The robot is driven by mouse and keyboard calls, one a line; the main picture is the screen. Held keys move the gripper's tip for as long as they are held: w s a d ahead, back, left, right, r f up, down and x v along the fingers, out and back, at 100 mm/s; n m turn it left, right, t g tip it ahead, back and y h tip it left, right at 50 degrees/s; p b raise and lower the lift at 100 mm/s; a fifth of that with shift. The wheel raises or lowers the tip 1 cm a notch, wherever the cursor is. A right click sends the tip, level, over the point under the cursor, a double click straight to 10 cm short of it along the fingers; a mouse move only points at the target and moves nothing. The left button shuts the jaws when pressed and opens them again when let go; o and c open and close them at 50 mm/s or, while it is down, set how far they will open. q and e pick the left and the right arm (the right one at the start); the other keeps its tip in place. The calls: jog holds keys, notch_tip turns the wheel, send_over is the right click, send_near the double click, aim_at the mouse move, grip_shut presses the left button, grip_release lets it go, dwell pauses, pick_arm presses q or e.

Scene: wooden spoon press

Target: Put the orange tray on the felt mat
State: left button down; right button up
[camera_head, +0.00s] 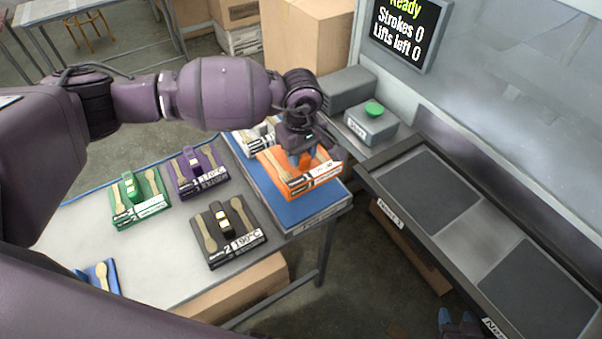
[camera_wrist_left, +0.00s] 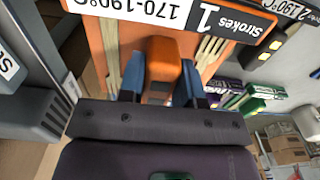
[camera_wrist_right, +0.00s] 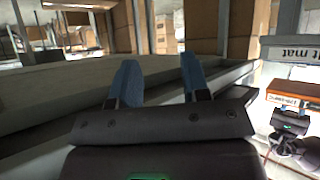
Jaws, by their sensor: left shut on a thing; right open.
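The orange tray (camera_head: 305,182), with wooden spoons and a white front label, is over the blue felt mat (camera_head: 298,212) at the right end of the table. I cannot tell whether its underside touches the mat. My left gripper (camera_head: 303,160) is shut on the tray's orange central handle; in the left wrist view the blue fingers (camera_wrist_left: 160,82) flank this handle (camera_wrist_left: 163,60). Part of the mat is hidden under the tray. My right gripper (camera_head: 460,322) is open and empty, low beside the grey bench; its fingers (camera_wrist_right: 160,82) show apart in the right wrist view.
A white tray (camera_head: 255,136) stands just behind the orange one. Green (camera_head: 140,195), purple (camera_head: 198,170) and black (camera_head: 228,230) trays stand left, with a blue one (camera_head: 101,275) nearer. A green-button box (camera_head: 372,122) and grey bench (camera_head: 465,235) are right.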

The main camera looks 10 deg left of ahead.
aim_at(301, 165)
pick_arm(q)
notch_tip(301, 165, down, 3)
jog(key=shift+f, duration=0.5)
notch_tip(301, 165, down, 3)
jog(key=shift+f, duration=0.35)
jog(key=shift+f+b, duration=0.1)
jog(key=shift+b, duration=0.25)
jog(key=c, duration=0.8)
grip_release()
pick_arm(e)
jog(key=shift+s+f, duration=0.25)
jog(key=shift+f, duration=0.2)
